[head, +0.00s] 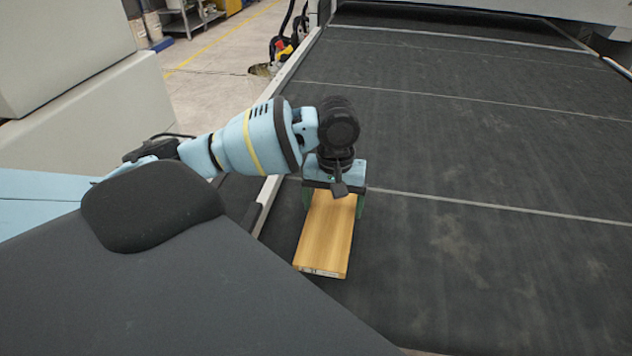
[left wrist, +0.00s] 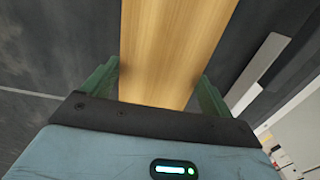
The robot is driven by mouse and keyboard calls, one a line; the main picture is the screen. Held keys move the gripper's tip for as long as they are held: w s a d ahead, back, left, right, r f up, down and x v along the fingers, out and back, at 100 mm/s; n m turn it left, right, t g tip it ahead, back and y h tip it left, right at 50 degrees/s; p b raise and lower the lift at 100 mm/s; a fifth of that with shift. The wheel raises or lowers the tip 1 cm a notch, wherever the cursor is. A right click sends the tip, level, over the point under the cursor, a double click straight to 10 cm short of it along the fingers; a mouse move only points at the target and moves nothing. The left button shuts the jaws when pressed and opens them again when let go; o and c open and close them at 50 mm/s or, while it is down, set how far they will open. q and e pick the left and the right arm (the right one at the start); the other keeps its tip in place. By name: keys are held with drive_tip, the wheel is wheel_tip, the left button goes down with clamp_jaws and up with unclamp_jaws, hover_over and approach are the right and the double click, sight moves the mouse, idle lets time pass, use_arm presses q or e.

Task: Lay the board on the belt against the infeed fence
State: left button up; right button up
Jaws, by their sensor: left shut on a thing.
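The board (head: 325,236) is a light wooden plank over the dark belt (head: 460,150), near the belt's left edge. My left gripper (head: 333,200) is above the board with green fingers on both sides of it, shut on it. The left wrist view shows the board (left wrist: 172,50) running between the two fingers. A pale rail (head: 268,192), which may be the infeed fence, runs along the belt's left edge. A gap shows between it and the board. I cannot tell whether the board touches the belt. My right gripper is not in view.
The belt is clear to the right of the board and beyond it, with thin pale lines across it. A light machine housing (head: 560,10) spans the far end. A pale cabinet (head: 95,110) stands at the left.

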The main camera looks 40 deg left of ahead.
use_arm(q)
drive_tip(key=w+a, duration=0.2)
drive_tip(key=a, duration=0.1)
drive_tip(key=w+a, duration=0.2)
drive_tip(key=a, duration=0.1)
drive_tip(key=w+a+f, duration=0.1)
drive_tip(key=w+a, duration=0.1)
drive_tip(key=a, duration=0.1)
drive_tip(key=shift+a+f+b, duration=0.1)
drive_tip(key=shift+b, duration=0.3)
drive_tip(key=shift+w+a, duration=0.25)
drive_tip(key=shift+a, duration=0.05)
drive_tip(key=shift+w+a, duration=0.1)
drive_tip(key=shift+a, duration=0.05)
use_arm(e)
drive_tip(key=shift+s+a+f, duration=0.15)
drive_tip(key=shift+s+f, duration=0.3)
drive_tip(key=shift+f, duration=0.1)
use_arm(q)
drive_tip(key=shift+w+a, duration=0.15)
drive_tip(key=shift+a, duration=0.1)
drive_tip(key=shift+f, duration=1.7)
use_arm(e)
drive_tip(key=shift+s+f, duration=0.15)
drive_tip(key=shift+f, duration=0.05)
use_arm(q)
drive_tip(key=shift+f, duration=0.15)
drive_tip(key=o, duration=1)
drive_tip(key=shift+o, duration=0.2)
